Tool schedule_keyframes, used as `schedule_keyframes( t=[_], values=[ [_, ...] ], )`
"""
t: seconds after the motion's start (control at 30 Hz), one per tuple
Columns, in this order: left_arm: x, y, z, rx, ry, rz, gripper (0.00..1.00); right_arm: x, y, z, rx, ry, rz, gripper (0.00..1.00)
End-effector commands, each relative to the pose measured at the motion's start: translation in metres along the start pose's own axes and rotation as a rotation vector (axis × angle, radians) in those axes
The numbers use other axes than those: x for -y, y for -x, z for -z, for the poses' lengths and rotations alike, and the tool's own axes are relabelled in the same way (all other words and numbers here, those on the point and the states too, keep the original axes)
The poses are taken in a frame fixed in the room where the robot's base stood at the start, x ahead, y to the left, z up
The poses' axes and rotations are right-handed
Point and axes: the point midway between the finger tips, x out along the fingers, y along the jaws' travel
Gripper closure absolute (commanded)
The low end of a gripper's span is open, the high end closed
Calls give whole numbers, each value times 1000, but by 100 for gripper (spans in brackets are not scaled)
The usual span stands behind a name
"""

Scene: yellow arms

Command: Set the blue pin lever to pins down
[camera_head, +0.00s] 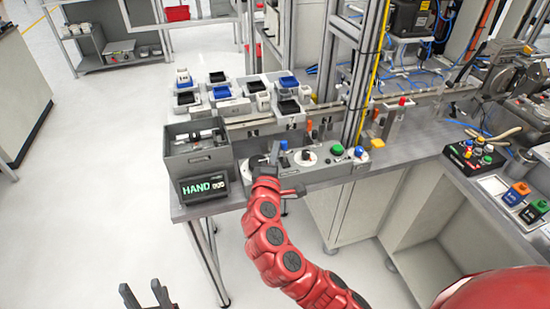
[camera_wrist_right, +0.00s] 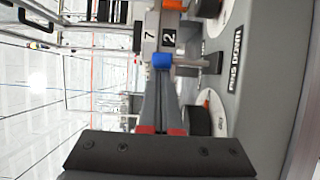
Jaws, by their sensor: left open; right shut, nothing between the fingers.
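The blue pin lever's blue knob (camera_head: 284,145) shows on the grey control panel in the head view, just right of my right gripper. In the right wrist view the blue knob (camera_wrist_right: 162,61) sits at the end of a metal shaft coming from a dark mount on the panel, beside partly legible lettering. My right gripper (camera_head: 274,150) is shut and empty. Its fingertips (camera_wrist_right: 161,76) are right at the knob in the wrist view; I cannot tell whether they touch it. My left gripper (camera_head: 142,288) is open and empty, low at the left over the floor.
The panel (camera_head: 325,172) also carries dials, a green button (camera_head: 337,150) and a second blue knob (camera_head: 359,151). A grey box with a "HAND" display (camera_head: 203,188) stands left of my right gripper. Trays with blue and black parts lie behind. A metal post (camera_head: 360,80) rises behind the panel.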

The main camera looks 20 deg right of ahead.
Motion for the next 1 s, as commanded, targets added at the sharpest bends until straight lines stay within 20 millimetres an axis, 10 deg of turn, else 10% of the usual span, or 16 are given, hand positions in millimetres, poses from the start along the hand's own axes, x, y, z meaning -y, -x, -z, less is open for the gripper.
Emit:
schedule_keyframes(
  t=[1.0],
  values=[
    [-5,107,-18,0,0,0,50,9,13,-6,1,-109,-231,100]
  ],
)
